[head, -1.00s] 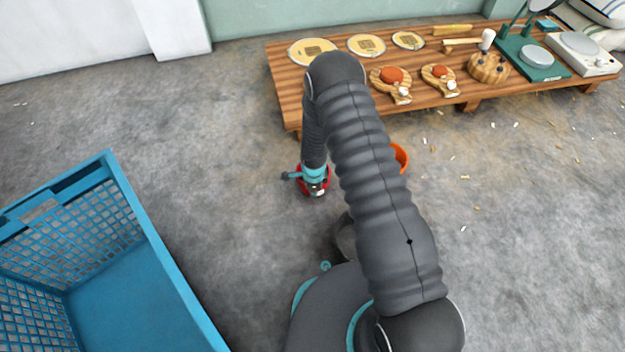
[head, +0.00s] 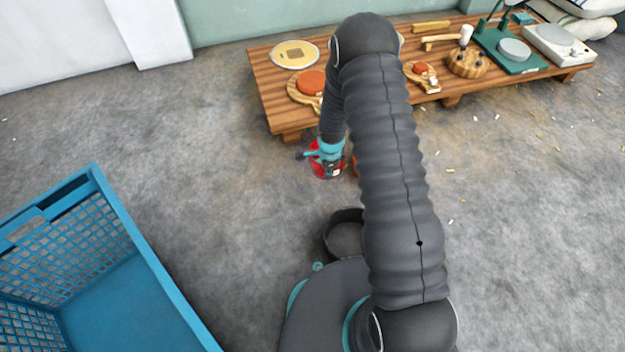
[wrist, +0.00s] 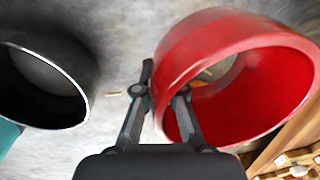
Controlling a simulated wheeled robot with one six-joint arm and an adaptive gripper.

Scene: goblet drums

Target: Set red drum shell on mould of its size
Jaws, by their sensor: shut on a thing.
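The red drum shell (head: 322,168) hangs from my gripper (head: 328,158) above the floor, in front of the low wooden table. In the wrist view the shell (wrist: 235,75) is tilted, its wide opening showing. My gripper (wrist: 160,95) is shut on its wall, one finger outside and one inside. On the table, a large paddle-shaped mould (head: 300,91) with an orange-red disc lies near the left end. A smaller such mould (head: 428,84) lies to the right of my arm. My arm hides the table between them.
The low wooden table (head: 262,85) runs along the wall. A blue crate (head: 140,235) stands at left. Grey floor between is clear.

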